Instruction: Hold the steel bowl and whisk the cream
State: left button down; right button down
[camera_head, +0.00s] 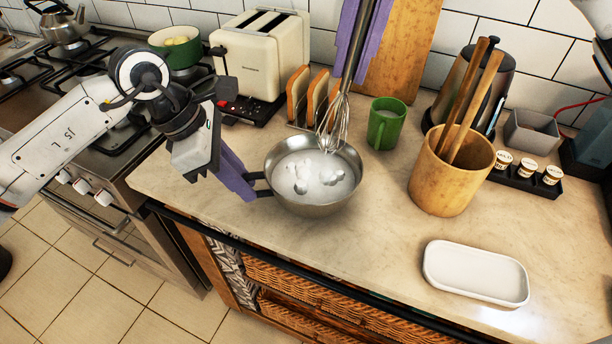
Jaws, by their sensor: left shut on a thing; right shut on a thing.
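The steel bowl (313,205) stands upright on the counter and holds white cream (310,178) with lumps on its surface. My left gripper (248,190) is at the bowl's left side, with its purple fingers shut on the bowl's dark handle. My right gripper (361,40) comes in from the top and is shut on the upright handle of a whisk (335,127). I cannot tell how deep the tip reaches.
A green mug (386,124) stands just right of the bowl. Behind are a toast rack (300,122) and a toaster (262,55). A wooden utensil pot (447,178) and small jars (527,168) stand to the right. A white dish (475,272) lies at the front right. Counter is clear before the bowl.

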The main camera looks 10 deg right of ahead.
pick_arm(q)
jog(key=c, duration=1.6)
grip_release()
jog(key=v, duration=1.2)
